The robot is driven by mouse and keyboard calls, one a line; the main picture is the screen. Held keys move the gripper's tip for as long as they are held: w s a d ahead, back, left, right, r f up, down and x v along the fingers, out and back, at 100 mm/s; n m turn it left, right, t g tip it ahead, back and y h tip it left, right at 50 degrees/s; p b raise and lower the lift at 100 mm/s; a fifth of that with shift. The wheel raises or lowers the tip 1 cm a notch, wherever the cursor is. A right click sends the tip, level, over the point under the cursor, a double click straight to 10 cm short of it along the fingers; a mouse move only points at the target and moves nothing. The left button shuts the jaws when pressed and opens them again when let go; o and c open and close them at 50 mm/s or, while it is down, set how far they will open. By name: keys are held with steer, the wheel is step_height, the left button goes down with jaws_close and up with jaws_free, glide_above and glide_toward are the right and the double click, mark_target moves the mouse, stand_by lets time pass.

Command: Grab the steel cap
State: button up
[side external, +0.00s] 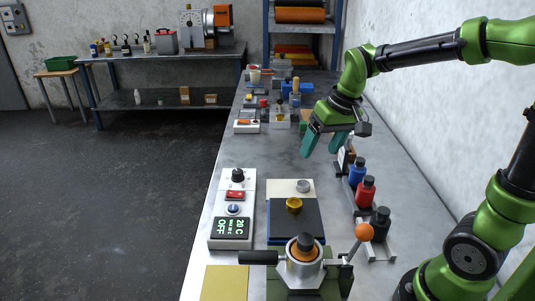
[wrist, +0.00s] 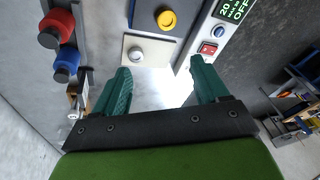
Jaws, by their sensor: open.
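The steel cap (side external: 303,185), a small grey round piece, sits on a cream-white pad (side external: 279,187) on the bench. It also shows in the wrist view (wrist: 135,54), on the same pad, just beyond my left-hand fingertip. My gripper (side external: 321,150) has teal fingers, spread apart with nothing between them. It hangs above the bench, beyond and slightly right of the cap in the side view. In the wrist view my gripper (wrist: 160,68) has bare bench between its fingertips.
A brass-coloured cap (side external: 294,204) sits on a dark pad (side external: 308,225) next to the cream one. A control box (side external: 233,207) stands left. Red (side external: 366,191), blue and black bottles stand right in a rack. A clamp device with an orange-knobbed lever (side external: 364,232) is in front.

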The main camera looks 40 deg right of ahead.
steer(key=w+d+f+n+g, duration=0.3)
steer(key=w+d+f, duration=0.2)
steer(key=w+d, duration=0.35)
steer(key=n, duration=0.2)
glide_above(304, 184)
steer(key=shift+h, duration=0.4)
steer(key=f, duration=0.9)
steer(key=shift+s+d+f, duration=0.1)
steer(key=shift+d+f, duration=0.05)
steer(key=shift+d, duration=0.1)
steer(key=shift+a+f, duration=0.15)
steer(key=shift+f, duration=1.35)
steer(key=shift+a+f, duration=0.1)
steer(key=shift+f, duration=1.35)
steer(key=shift+c, duration=0.4)
steer(key=c, duration=1.2)
